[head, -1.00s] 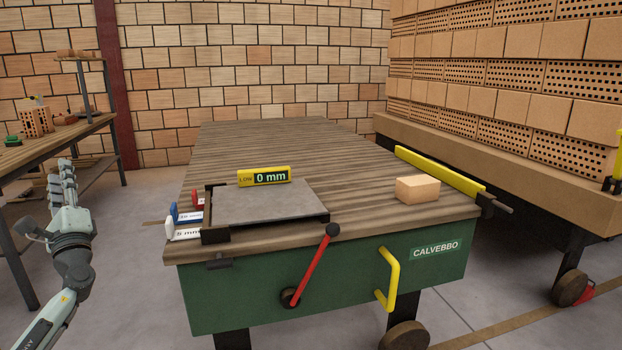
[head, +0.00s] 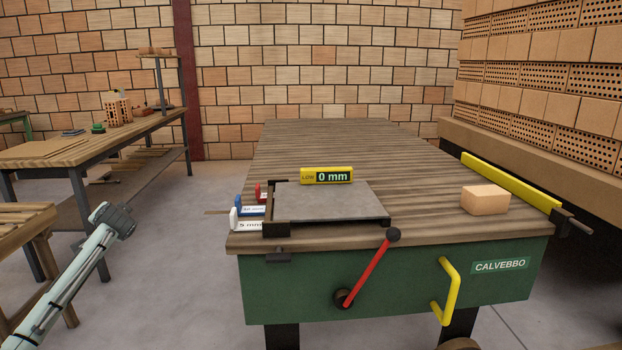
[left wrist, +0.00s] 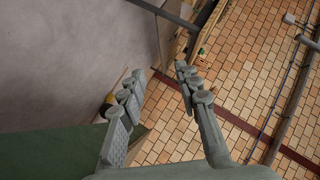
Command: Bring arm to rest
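My left arm (head: 75,275) comes in at the lower left of the head view, left of the green table and apart from it. Its fingers cannot be made out there. In the left wrist view my left gripper (left wrist: 158,80) has its two rows of grey fingers spread apart, with nothing between them. Brick wall and grey floor show beyond the gap. My right gripper is in no view.
The green table (head: 390,285) carries a grey plate (head: 330,202), a yellow display (head: 326,175) reading 0 mm and a brick (head: 485,199). A red lever (head: 367,270) and yellow handle (head: 450,290) stick out in front. A workbench (head: 75,150) stands left. Open floor lies between.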

